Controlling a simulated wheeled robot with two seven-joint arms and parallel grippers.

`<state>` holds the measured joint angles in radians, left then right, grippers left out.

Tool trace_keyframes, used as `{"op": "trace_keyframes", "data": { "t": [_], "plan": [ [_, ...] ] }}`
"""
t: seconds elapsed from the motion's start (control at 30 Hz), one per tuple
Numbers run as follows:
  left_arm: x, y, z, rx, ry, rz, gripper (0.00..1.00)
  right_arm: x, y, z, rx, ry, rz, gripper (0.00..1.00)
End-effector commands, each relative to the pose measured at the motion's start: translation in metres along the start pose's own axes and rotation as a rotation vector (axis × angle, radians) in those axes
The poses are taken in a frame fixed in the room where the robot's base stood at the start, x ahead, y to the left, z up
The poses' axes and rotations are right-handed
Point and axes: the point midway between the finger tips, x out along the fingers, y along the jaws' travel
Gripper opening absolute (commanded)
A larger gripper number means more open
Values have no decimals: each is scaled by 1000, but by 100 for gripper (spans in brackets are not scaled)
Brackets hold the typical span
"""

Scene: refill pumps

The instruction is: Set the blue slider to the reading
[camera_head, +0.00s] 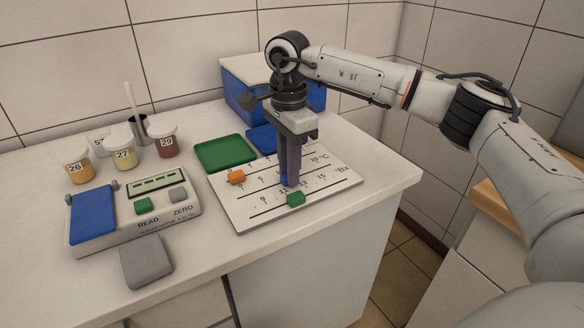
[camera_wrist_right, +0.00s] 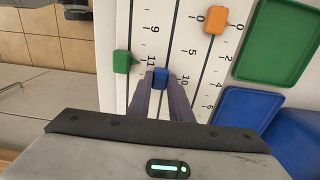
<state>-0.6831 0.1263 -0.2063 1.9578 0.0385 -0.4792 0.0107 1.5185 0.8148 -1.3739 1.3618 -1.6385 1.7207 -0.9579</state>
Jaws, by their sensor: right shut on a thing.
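The white scale board (camera_head: 240,213) lies on the counter with several printed scales. My right gripper (camera_head: 289,183) points straight down over it, its fingers shut on the blue slider. The blue slider (camera_wrist_right: 160,77) shows between the fingertips in the right wrist view, on the middle line; in the head view the fingers mostly hide it. A green slider (camera_head: 296,198) sits on the front line, near the 11 in the right wrist view (camera_wrist_right: 122,61). An orange slider (camera_head: 237,177) sits on the back line near the 0. My left gripper is not in view.
A meter (camera_head: 165,211) with READ and ZERO buttons stands at left, a grey pad (camera_head: 146,262) before it. Green (camera_head: 225,153) and blue (camera_head: 262,138) trays and a blue box (camera_head: 235,92) lie behind the board.

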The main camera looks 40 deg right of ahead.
Motion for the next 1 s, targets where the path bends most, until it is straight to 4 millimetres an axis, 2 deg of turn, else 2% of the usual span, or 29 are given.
{"op": "trace_keyframes", "data": {
  "t": [0.1,0.13,0.23,0.5,0.63,1.0],
  "plan": [
    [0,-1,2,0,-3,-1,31,-1,0,0,-2,-1,-4,0],
    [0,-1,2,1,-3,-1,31,-1,0,0,-2,-1,-5,20],
    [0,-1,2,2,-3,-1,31,-1,0,-1,0,-1,-4,37],
    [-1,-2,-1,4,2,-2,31,-1,1,-1,1,-1,-3,38],
    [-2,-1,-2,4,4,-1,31,-8,0,-1,1,-1,-4,38],
    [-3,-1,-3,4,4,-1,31,-77,0,-1,1,-1,-6,38]
  ]
}}
